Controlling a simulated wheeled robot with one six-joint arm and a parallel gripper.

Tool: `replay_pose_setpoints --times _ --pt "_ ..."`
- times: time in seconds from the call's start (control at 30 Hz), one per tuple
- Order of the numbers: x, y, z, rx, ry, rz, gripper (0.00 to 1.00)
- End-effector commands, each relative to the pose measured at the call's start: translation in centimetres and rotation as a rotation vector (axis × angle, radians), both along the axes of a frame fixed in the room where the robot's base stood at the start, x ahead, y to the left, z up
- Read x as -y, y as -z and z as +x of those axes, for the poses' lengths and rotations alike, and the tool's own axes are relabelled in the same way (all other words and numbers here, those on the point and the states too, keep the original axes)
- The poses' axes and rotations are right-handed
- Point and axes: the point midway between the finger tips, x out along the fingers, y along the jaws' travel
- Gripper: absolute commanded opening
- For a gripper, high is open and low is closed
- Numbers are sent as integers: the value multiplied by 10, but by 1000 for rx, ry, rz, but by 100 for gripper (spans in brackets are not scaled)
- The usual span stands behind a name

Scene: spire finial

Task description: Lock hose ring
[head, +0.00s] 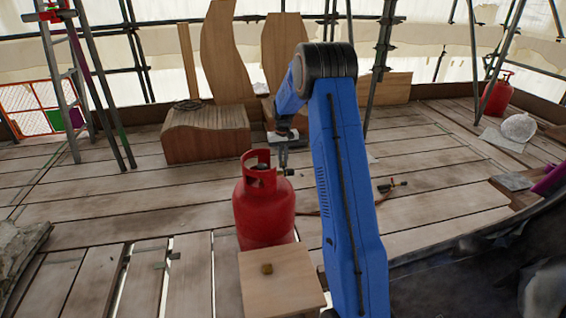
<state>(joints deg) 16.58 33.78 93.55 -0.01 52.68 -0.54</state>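A red gas cylinder (263,212) stands upright on the planks near the middle of the head view, with a collar around its top. A small fitting (288,172) shows at the right side of the collar; I cannot make out a separate hose ring on it. My gripper (283,160) points down just behind and above that fitting. It is small and partly behind the collar, so I cannot tell whether its fingers touch the fitting or are open or shut. A fitting with a dark and red part (391,186) lies on the planks to the right of my arm.
A curved wooden block (207,134) and tall shaped boards (232,55) stand behind. A ladder (62,85) is at left, another red cylinder (497,94) far right. Planks at left are mostly clear.

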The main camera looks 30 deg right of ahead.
Motion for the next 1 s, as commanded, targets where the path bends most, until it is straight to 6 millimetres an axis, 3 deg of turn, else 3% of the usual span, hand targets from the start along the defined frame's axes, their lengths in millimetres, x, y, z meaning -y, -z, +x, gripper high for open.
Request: replay_pose_setpoints --times 0.37,1.0 --pt "1 2 3 -55 0 16 0" --pt "6 23 19 -488 0 140 0"
